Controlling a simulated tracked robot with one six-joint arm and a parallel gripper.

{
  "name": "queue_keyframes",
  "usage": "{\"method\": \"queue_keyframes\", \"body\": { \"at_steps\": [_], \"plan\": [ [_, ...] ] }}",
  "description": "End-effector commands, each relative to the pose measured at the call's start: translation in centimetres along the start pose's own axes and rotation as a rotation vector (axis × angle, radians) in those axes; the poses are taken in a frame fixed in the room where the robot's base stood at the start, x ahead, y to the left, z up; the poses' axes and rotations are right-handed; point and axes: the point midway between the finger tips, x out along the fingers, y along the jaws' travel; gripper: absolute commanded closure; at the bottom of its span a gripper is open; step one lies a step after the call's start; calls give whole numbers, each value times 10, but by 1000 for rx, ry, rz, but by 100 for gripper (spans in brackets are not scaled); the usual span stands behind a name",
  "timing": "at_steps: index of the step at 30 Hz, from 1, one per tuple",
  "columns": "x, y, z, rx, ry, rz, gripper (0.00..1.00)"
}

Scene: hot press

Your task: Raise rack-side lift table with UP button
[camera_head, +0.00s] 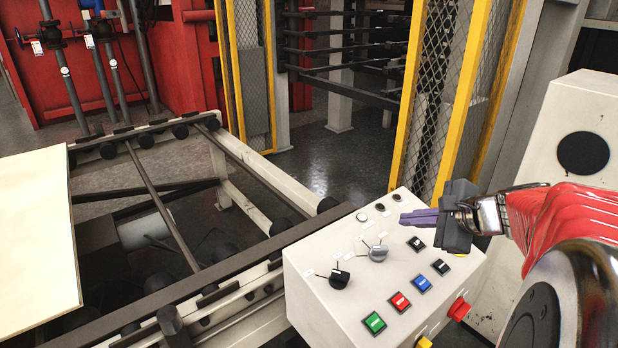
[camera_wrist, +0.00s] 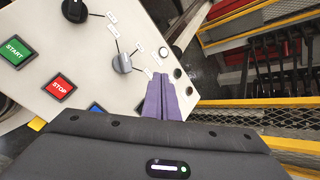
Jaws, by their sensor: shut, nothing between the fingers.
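The control panel (camera_head: 310,265) is a pale sloped box in the head view. It carries a green START button (camera_wrist: 14,52), a red STOP button (camera_wrist: 60,86), a blue button (camera_head: 421,284) and two black square buttons (camera_head: 416,243) (camera_head: 440,267). I cannot read which button is UP. My gripper (camera_head: 403,218) is shut and empty, its purple fingers over the upper right of the panel; contact cannot be told. In the wrist view the fingertips (camera_wrist: 162,76) lie right of the grey knob (camera_wrist: 122,63). I cannot tell which structure is the rack-side lift table.
A black knob (camera_head: 340,279) and a red emergency button (camera_head: 458,308) also stick out from the panel. A dark-railed roller frame (camera_head: 240,265) and a pale board (camera_head: 38,240) are at left. Yellow-edged mesh guards (camera_head: 440,100) stand behind the panel, with a rack (camera_head: 345,50) beyond.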

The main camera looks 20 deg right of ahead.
Motion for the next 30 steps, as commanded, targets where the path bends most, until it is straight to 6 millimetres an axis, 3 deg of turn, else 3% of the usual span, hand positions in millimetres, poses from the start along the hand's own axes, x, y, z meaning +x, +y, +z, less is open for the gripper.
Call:
{"method": "queue_keyframes", "body": {
  "at_steps": [1, 3, 7, 22, 30],
  "plan": [
    [-5, -11, -19, 73, 6, -38, 100],
    [-10, -23, -38, 158, 6, -84, 100],
    [-19, -37, -60, 254, 5, -143, 100],
    [-19, -40, -65, 279, 3, -157, 100],
    [-5, -30, -71, 280, 1, -155, 100]
  ]
}}
